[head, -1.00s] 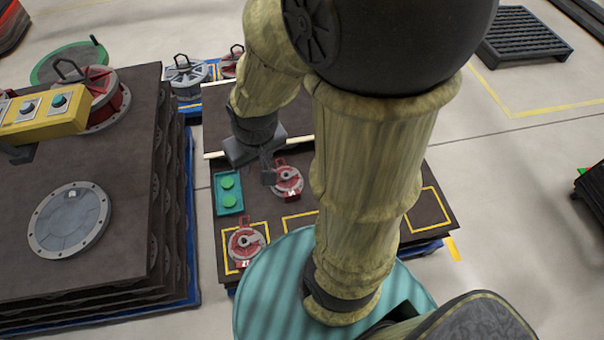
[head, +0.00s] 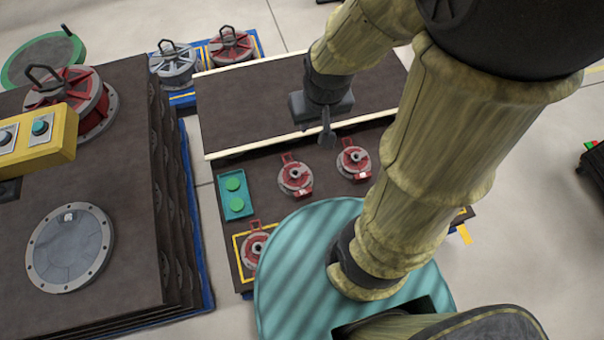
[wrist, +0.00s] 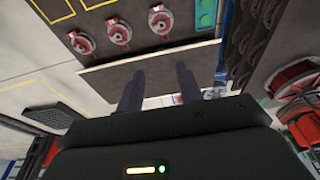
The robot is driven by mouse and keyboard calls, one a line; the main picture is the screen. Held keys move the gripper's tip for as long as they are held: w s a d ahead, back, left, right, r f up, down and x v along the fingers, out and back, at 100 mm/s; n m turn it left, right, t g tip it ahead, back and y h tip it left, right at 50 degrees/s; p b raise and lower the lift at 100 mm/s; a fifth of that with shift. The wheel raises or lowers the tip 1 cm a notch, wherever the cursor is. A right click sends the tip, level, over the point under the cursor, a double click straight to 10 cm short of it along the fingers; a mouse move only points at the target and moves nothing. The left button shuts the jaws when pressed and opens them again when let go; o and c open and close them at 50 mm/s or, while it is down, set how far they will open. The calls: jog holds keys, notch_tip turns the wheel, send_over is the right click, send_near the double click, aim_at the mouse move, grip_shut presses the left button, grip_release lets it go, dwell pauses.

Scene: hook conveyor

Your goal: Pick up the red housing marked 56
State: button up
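Several red housings with grey hubs lie on the dark table: one in the middle (head: 295,177), one to its right (head: 353,160), and one at the near left (head: 254,248), partly hidden by the teal round part. Three also show at the top of the wrist view, at the left (wrist: 80,42), middle (wrist: 119,32) and right (wrist: 160,18). Their numbers are too small to read, so I cannot tell which is 56. My gripper (head: 327,138) points down near the front white edge of the raised dark belt. In the wrist view its fingers (wrist: 160,70) are apart with nothing between them.
The raised dark belt (head: 240,110) with white edges lies behind the housings. A tall dark stack (head: 120,170) stands at the left, with a large red housing (head: 70,95) and yellow button box (head: 45,145).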

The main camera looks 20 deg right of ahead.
aim_at(295, 173)
jog(key=shift+s, duration=0.1)
jog(key=shift+o, duration=1.3)
jog(key=o, duration=0.3)
jog(key=shift+f, duration=0.25)
jog(key=shift+o, duration=0.7)
jog(key=w+f+m+b, duration=0.2)
jog(key=w+f+b, duration=0.2)
jog(key=f, duration=0.3)
jog(key=w+f+m+g+b, duration=0.1)
jog(key=w+f+m+b, duration=0.1)
jog(key=w+f+b, duration=0.2)
jog(key=w+f+m+b, duration=0.2)
jog(key=w+f+b, duration=0.2)
jog(key=f+b, duration=0.3)
notch_tip(295, 173, down, 4)
jog(key=shift+w+d+r, duration=0.1)
jog(key=shift+w+d, duration=0.05)
jog(key=shift+d, duration=0.05)
jog(key=w+f+m+b, duration=0.2)
jog(key=w+f+b, duration=0.1)
jog(key=f, duration=0.4)
jog(key=w+f+m+g+b, duration=0.1)
jog(key=w+f+m+b, duration=0.1)
jog(key=f+b, duration=0.3)
jog(key=w+f+m+b, duration=0.2)
jog(key=w+f+b, duration=0.1)
jog(key=f, duration=0.8)
jog(key=shift+w+m+g+b, duration=0.3)
jog(key=shift+w+b, duration=0.05)
jog(key=shift+b, duration=0.2)
